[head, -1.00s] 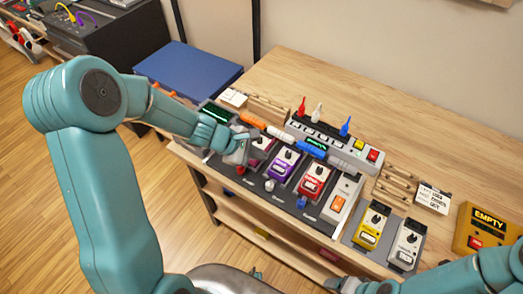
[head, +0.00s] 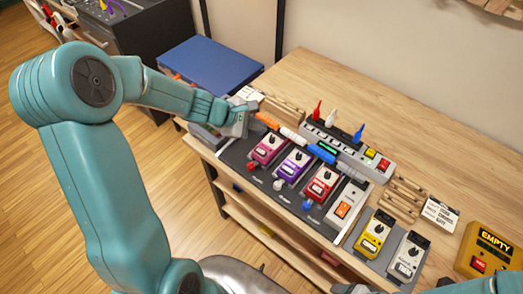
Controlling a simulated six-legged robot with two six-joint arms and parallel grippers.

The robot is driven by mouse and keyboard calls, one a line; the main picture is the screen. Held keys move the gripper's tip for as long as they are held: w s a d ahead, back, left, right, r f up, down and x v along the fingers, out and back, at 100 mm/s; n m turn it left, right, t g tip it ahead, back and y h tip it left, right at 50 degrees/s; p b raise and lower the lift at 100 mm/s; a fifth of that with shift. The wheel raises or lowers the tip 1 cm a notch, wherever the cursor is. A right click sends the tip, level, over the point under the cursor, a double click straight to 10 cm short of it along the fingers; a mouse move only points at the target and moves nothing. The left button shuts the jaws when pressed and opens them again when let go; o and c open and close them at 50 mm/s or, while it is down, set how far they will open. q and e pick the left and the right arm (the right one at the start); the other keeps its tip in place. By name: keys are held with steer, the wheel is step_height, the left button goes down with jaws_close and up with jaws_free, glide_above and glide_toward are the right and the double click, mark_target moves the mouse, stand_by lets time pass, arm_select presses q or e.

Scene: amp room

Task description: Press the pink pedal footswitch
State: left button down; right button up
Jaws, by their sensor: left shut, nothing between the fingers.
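My left gripper (head: 241,127) is shut and empty, to the left of and beyond the pink pedal. It appears apart from the pedal, whose footswitch shows uncovered. Only a sliver of my right arm shows at the bottom edge, and its fingers cannot be made out.
Purple (head: 293,165) and red (head: 320,185) pedals stand to the right on the board (head: 253,166). Patch cables and a power strip (head: 346,145) lie behind. Yellow (head: 373,238) and white (head: 407,258) pedals stand farther right. The wooden bench top is clear at the back.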

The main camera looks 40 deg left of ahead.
arm_select(q)
steer(key=f, duration=0.1)
steer(key=b, duration=0.7)
glide_above(258, 153)
step_height(258, 153, down, 7)
steer(key=shift+f, duration=0.1)
steer(key=shift+f+b, duration=0.35)
steer(key=shift+b, duration=0.05)
stand_by(1.1)
steer(key=shift+f+b, duration=0.35)
steer(key=shift+b, duration=0.15)
steer(key=shift+f+b, duration=0.5)
steer(key=shift+b, duration=0.05)
stand_by(0.6)
steer(key=shift+r, duration=0.15)
steer(key=shift+r+p, duration=0.7)
steer(key=shift+r, duration=0.05)
